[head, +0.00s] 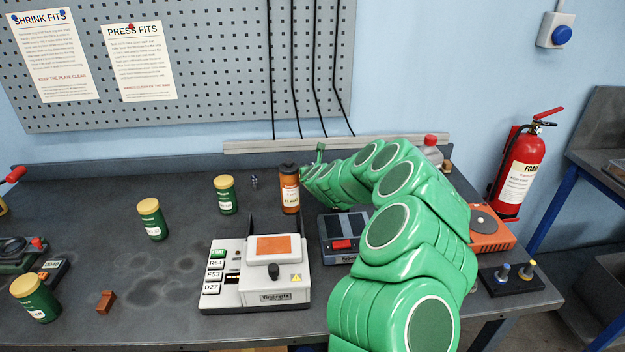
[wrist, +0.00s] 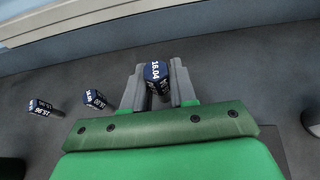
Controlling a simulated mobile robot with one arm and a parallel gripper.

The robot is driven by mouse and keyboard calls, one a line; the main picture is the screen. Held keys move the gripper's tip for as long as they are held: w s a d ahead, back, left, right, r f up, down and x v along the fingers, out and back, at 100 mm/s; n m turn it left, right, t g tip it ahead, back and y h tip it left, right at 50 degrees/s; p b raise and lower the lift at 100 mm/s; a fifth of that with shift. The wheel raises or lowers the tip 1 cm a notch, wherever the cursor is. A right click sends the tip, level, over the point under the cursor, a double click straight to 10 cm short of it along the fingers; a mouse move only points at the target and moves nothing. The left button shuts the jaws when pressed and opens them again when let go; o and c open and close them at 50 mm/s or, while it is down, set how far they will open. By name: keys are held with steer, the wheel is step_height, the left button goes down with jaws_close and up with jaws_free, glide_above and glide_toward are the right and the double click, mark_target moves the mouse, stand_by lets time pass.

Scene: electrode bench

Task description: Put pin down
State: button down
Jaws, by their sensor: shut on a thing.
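A pin with a dark blue cap labelled 16.04 (wrist: 155,72) sits between the two grey fingers of my gripper (wrist: 158,82), which is shut on it. The wrist view looks over a dark grey bench surface, and I cannot tell whether the pin touches it. In the head view my green arm reaches over the bench toward the back wall, and the fingers and held pin are hidden or too small to make out. Two similar blue-capped pins, one at the far left (wrist: 40,107) and one nearer (wrist: 95,99), stand apart from my gripper in the wrist view.
A white instrument with an orange plate (head: 273,249) stands at the bench front. An orange-brown canister (head: 289,190) and green jars with yellow lids (head: 225,195) (head: 151,218) stand behind it and to its left. An orange device (head: 490,232) and a black stand (head: 520,283) are at right.

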steer(key=shift+w+f, duration=0.65)
steer(key=shift+f, duration=1.65)
steer(key=c, duration=0.9)
jaws_free()
steer(key=shift+f, duration=0.1)
steer(key=shift+s+r, duration=0.4)
steer(key=shift+s, duration=0.1)
steer(key=shift+v, duration=5.5)
